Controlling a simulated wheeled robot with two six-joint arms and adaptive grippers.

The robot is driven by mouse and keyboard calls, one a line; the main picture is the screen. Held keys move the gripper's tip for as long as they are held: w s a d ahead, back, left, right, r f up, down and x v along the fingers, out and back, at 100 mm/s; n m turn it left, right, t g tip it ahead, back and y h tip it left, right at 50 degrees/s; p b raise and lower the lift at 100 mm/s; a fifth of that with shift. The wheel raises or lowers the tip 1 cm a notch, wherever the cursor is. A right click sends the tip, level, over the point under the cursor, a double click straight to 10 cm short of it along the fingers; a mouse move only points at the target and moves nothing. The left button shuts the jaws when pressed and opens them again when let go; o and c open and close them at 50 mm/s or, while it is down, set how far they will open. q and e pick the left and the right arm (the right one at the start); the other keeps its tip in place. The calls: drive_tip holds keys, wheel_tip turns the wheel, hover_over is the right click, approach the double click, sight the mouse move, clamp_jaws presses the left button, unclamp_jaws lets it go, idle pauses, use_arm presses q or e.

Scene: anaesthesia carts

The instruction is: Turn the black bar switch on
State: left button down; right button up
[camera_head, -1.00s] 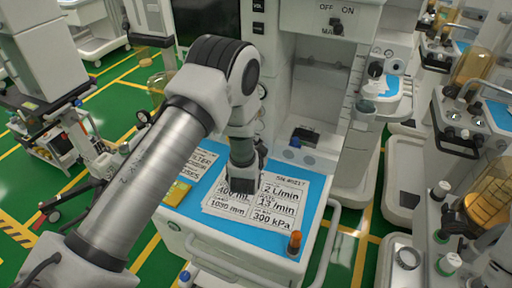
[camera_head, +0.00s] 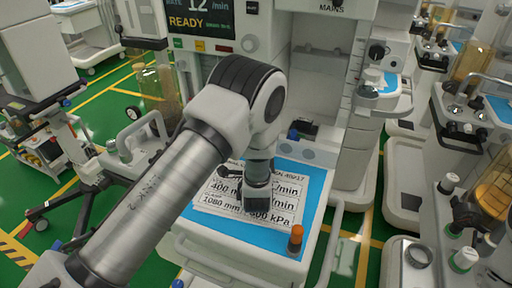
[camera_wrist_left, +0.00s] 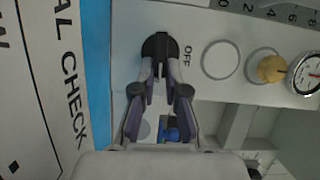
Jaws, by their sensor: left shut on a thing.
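In the head view my left gripper (camera_head: 257,198) shows over the printed card on the worktop, and my arm hides the panel with this switch. My right gripper is not in view.
A printed card (camera_head: 215,205) lies on the blue worktop (camera_head: 315,185). An orange-capped item (camera_head: 296,240) stands at its front right. In the wrist view a tan knob (camera_wrist_left: 271,69) and a gauge (camera_wrist_left: 306,75) are on the panel. More carts stand on both sides.

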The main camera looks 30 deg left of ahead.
use_arm(q)
drive_tip(key=shift+f+m, duration=0.15)
drive_tip(key=shift+m, duration=0.25)
drive_tip(key=shift+b, duration=0.3)
drive_tip(key=c, duration=1.2)
unclamp_jaws()
drive_tip(key=shift+d, duration=0.1)
drive_tip(key=shift+t, duration=0.3)
drive_tip(key=v, duration=0.6)
drive_tip(key=shift+s+d, duration=0.25)
drive_tip(key=shift+s, duration=0.4)
